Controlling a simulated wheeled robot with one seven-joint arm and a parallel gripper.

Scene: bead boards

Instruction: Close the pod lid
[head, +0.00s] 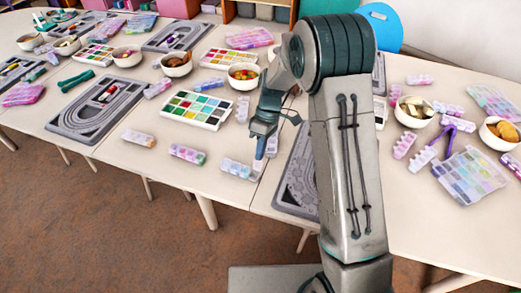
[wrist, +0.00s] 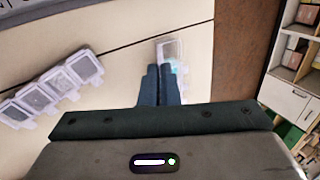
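My gripper (head: 261,156) points down over the front part of the table, close above a translucent pod strip (head: 236,168). In the wrist view the two dark fingers (wrist: 160,70) lie side by side with no visible gap, so my gripper looks shut, with nothing seen between them. A pod (wrist: 170,48) with a pale lid lies right at the fingertips, which hide part of it. I cannot tell whether they touch it. A row of translucent pods with grey square tops (wrist: 55,85) lies to the left in that view.
More pod strips (head: 187,154) lie along the front edge. A paint palette (head: 197,109), a grey track board (head: 95,107), and a bowl of beads (head: 243,76) stand behind. Another board (head: 298,185) lies beside my arm. The wrist view shows a shelf unit (wrist: 290,90) beyond the table edge.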

